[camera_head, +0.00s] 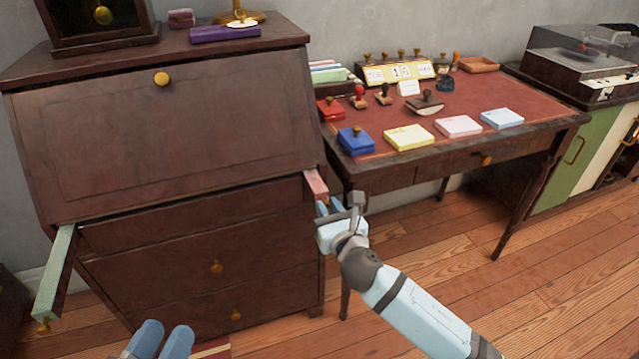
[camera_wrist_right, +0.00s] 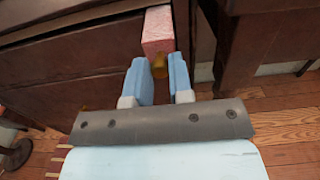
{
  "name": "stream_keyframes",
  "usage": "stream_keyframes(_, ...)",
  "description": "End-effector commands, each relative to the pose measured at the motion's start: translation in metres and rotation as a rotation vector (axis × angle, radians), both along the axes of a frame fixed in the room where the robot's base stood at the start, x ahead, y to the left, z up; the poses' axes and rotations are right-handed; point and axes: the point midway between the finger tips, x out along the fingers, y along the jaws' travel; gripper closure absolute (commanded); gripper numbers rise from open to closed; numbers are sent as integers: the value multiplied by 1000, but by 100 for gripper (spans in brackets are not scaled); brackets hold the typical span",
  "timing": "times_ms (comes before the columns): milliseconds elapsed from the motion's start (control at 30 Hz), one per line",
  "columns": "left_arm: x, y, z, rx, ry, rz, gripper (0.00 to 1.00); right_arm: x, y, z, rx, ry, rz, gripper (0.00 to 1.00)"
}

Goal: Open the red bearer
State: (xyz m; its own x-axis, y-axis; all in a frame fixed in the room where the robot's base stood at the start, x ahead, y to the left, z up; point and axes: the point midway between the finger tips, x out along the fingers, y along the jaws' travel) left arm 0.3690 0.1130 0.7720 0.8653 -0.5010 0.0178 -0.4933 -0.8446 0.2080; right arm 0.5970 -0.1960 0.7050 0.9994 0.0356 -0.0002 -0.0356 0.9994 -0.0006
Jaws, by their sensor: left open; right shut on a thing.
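The red bearer (camera_head: 316,184) is a narrow bar with a pinkish-red face at the right side of the dark wooden bureau (camera_head: 180,130). It sticks out a little from its slot below the slanted front. In the right wrist view the red bearer (camera_wrist_right: 158,30) has a small brass knob (camera_wrist_right: 159,66) at its end. My right gripper (camera_head: 332,208) is shut on this knob; in its wrist view the two blue fingers (camera_wrist_right: 160,80) flank it. My left gripper (camera_head: 163,340) is open and empty at the bottom edge, in front of the bureau's lower drawers.
A green bearer (camera_head: 52,280) is pulled far out at the bureau's left side. The slanted front (camera_head: 160,140) is closed. A desk (camera_head: 470,130) with stamps and paper pads stands close at the right. Wooden floor (camera_head: 430,235) is clear in front of it.

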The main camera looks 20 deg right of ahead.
Motion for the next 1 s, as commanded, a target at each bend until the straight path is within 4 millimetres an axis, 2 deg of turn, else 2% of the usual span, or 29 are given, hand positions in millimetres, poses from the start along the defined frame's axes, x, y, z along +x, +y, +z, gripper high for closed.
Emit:
stream_keyframes(33,0,1,15,-14,-23,9,57,-16,0,5,-1,5,1,100)
stream_keyframes(100,-1,1,25,-29,-53,18,57,-36,-1,4,-1,5,1,100)
stream_keyframes(300,-2,3,43,-57,-115,37,57,-83,-3,2,1,4,1,100)
stream_keyframes(400,-2,4,48,-66,-132,41,57,-99,-3,1,1,2,0,100)
stream_keyframes(600,-3,5,52,-73,-150,46,57,-118,-4,1,0,0,0,100)
stream_keyframes(1000,-3,4,53,-74,-154,46,57,-120,-4,0,1,0,0,100)
